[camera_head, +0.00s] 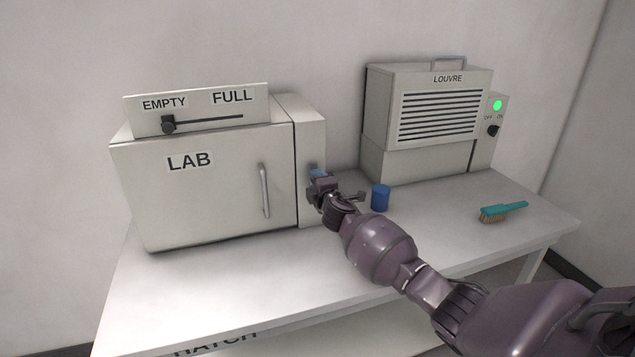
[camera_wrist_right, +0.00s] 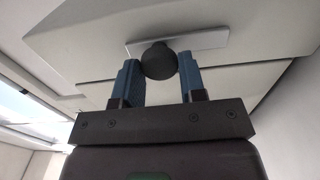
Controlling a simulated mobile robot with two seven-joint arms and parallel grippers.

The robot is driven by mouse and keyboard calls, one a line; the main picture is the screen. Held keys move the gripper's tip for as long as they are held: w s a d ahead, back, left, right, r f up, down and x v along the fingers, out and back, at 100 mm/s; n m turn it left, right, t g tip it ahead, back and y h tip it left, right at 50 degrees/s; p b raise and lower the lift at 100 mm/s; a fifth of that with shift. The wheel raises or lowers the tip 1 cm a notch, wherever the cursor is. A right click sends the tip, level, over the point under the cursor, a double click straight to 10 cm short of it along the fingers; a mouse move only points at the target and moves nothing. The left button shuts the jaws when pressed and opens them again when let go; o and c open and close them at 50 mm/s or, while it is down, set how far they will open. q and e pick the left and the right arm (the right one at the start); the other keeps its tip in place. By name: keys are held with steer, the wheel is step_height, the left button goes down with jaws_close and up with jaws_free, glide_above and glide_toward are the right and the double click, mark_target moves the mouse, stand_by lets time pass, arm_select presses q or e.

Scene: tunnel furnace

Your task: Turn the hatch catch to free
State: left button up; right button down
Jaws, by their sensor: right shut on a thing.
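The white LAB box (camera_head: 205,200) stands at the left of the table, with a door handle (camera_head: 265,190) on its front. My right gripper (camera_head: 316,180) is at the narrow panel on the box's right side. In the right wrist view, a dark round knob (camera_wrist_right: 158,61) on a pale plate (camera_wrist_right: 205,42) sits between the blue fingers of my right gripper (camera_wrist_right: 160,72), which is shut on it. I cannot tell the knob's turn, and the gripper hides it in the head view. The lettering HATCH (camera_head: 215,343) shows below the tabletop. My left gripper is not in view.
A slider (camera_head: 168,125) sits at EMPTY on top of the LAB box. A blue cylinder (camera_head: 380,197) stands close to my right wrist. The LOUVRE unit (camera_head: 415,150), with a lit green lamp (camera_head: 497,105), is at the back right. A teal brush (camera_head: 503,211) lies on the right.

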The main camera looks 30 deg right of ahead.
stand_by(0.4)
steer(key=c, duration=0.7)
jaws_free()
steer(key=shift+c, duration=0.2)
steer(key=shift+s, duration=0.1)
steer(key=v, duration=1)
steer(key=shift+s+a+p, duration=0.2)
steer(key=shift+s+p, duration=0.05)
steer(key=shift+p, duration=0.15)
